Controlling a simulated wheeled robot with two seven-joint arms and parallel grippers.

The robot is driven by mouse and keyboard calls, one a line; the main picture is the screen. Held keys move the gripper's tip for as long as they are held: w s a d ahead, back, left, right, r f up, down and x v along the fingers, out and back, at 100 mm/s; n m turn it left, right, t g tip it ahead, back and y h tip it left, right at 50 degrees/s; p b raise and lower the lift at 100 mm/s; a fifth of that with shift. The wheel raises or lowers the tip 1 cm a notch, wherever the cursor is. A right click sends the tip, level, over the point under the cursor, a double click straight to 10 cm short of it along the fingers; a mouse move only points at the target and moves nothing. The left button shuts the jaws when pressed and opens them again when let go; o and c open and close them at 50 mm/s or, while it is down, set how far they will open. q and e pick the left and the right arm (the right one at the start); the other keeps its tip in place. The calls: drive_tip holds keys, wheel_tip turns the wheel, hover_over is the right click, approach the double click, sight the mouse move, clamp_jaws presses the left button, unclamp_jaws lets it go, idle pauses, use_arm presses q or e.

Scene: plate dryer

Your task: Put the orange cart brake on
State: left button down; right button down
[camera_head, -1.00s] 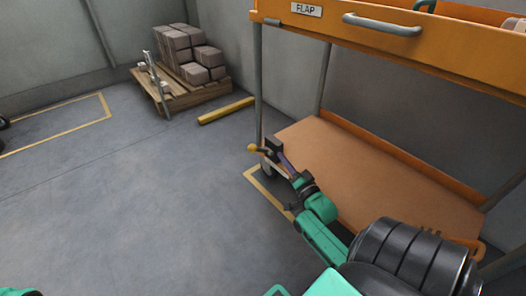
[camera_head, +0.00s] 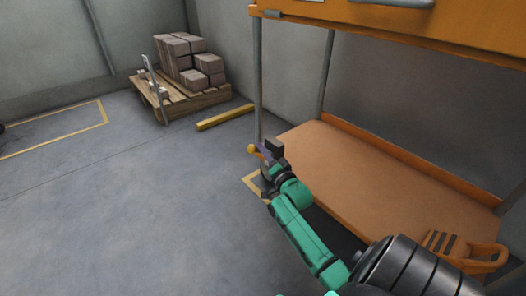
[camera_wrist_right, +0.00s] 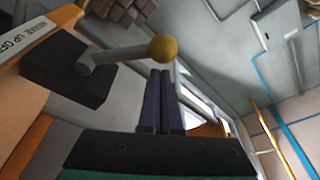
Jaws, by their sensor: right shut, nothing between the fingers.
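The orange cart (camera_head: 400,28) stands at the right of the head view, with an upper orange body, grey posts and a brown lower deck (camera_head: 390,180). Its brake lever has a yellow ball knob (camera_head: 251,148) near the near-left post; in the wrist view the knob (camera_wrist_right: 163,49) ends a grey rod from a dark block (camera_wrist_right: 66,70). My right gripper (camera_head: 262,151) is shut and empty, close beside the lever. In the wrist view its purple fingertips (camera_wrist_right: 160,74) point at the knob from just below; contact cannot be told. My left gripper is not in view.
A pallet (camera_head: 180,100) with stacked boxes stands at the back left. A yellow bar (camera_head: 225,117) lies on the floor before the wall. A label (camera_wrist_right: 24,44) ending "UP OFF" shows beside the lever block.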

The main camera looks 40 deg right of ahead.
drive_tip(key=shift+a+f+n, duration=0.4)
drive_tip(key=shift+n, duration=0.4)
wheel_tip(320, 180, down, 7)
drive_tip(key=a+n+t+y+b, duration=0.1)
drive_tip(key=a+n+y+b, duration=0.1)
drive_tip(key=n, duration=0.9)
drive_tip(key=shift+a+y+b, duration=0.3)
drive_tip(key=shift+y+b, duration=0.35)
drive_tip(key=shift+y, duration=0.25)
drive_tip(key=shift+r, duration=0.1)
